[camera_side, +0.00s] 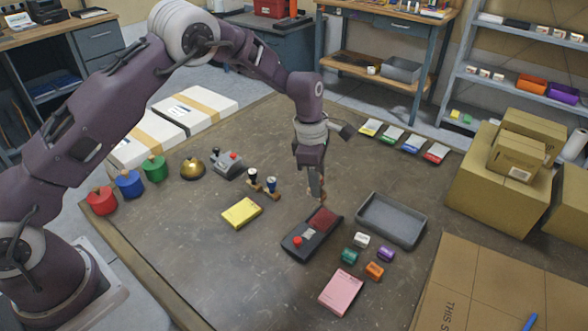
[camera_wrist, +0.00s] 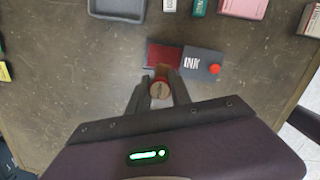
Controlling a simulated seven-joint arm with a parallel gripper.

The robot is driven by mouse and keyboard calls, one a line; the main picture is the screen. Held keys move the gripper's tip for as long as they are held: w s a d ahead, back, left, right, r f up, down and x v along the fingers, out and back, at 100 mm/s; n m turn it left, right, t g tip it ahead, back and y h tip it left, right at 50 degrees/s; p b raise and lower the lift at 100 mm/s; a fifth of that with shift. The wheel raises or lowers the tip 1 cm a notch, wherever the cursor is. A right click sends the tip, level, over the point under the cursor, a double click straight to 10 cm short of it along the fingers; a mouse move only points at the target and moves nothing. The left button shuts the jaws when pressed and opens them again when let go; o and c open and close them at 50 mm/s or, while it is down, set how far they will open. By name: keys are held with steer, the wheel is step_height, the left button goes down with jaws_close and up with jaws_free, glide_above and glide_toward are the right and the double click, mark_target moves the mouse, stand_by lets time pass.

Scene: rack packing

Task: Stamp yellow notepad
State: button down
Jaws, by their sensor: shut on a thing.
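The yellow notepad (camera_side: 242,213) lies flat on the table in the side view, left of my gripper; it cannot be made out for sure in the wrist view. My gripper (camera_side: 318,192) points down and is shut on a small stamp. The stamp's round brown top (camera_wrist: 160,91) shows between the fingers (camera_wrist: 160,83) in the wrist view; its underside is hidden. The ink pad (camera_side: 313,231) lies just in front of the gripper, with an open red pad (camera_wrist: 164,56), a dark lid marked INK and a red button. I cannot tell whether the stamp touches it.
A grey tray (camera_side: 409,240), small coloured blocks and a pink notepad (camera_side: 341,291) lie to the right and front. A bell (camera_side: 192,168) and coloured pots stand at left. Cardboard boxes (camera_side: 487,202) stand at right.

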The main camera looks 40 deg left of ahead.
mark_target(324, 199)
steer(key=shift+d+f, duration=0.2)
steer(key=shift+d, duration=0.8)
steer(key=shift+d+f, duration=0.15)
steer(key=shift+f, duration=1.35)
steer(key=shift+d+f, duration=0.1)
steer(key=shift+f, duration=1.4)
steer(key=shift+f, duration=0.6)
steer(key=shift+r, duration=0.1)
step_height(324, 199, up, 7)
